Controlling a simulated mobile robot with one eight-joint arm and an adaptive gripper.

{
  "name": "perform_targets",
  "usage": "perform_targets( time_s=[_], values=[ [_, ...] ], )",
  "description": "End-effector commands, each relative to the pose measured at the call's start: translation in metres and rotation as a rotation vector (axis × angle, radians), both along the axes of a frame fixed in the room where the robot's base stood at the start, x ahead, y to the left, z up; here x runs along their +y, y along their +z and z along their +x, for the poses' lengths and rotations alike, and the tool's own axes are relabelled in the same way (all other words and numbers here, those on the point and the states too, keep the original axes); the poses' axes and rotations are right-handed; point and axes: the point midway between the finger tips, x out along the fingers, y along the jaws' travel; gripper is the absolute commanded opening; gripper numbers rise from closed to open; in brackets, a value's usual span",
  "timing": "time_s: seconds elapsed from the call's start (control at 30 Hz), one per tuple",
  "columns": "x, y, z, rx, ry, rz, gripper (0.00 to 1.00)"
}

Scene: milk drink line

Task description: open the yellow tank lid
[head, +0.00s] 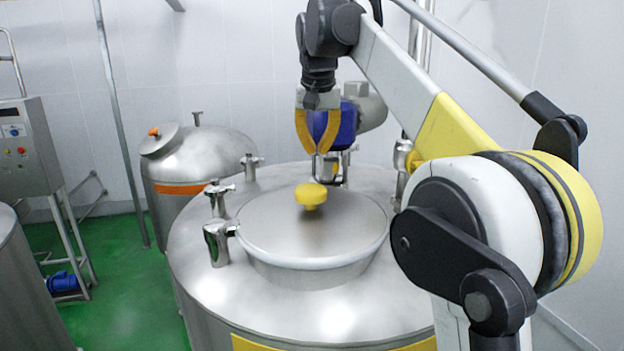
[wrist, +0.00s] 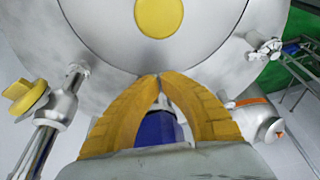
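The tank with the yellow band (head: 300,346) stands in the middle of the head view. Its round steel lid (head: 275,235) lies flat on the tank's raised neck and looks closed. A yellow knob (head: 311,195) stands at the lid's centre; it shows at the top of the wrist view (wrist: 159,17). My gripper (head: 319,152) points down, higher in the picture than the knob and apart from it. In the wrist view its yellow fingers (wrist: 160,76) meet at the tips with nothing between them, near the lid's edge.
Steel clamps or fittings (head: 217,240) stand around the lid. A blue motor (head: 345,120) is behind my gripper. A yellow-handled valve (wrist: 28,98) is at left in the wrist view. An orange-banded tank (head: 188,188) and a control panel (head: 25,148) stand left.

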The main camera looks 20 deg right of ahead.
Motion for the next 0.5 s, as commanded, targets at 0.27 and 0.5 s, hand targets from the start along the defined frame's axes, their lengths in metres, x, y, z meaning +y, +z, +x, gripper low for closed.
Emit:
perform_targets(
  time_s=[0.27,0.5],
  values=[
    [-0.005,-0.057,0.021,-0.001,0.000,0.001,0.00],
    [0.001,-0.072,0.001,-0.001,0.002,0.000,0.00]
  ],
)
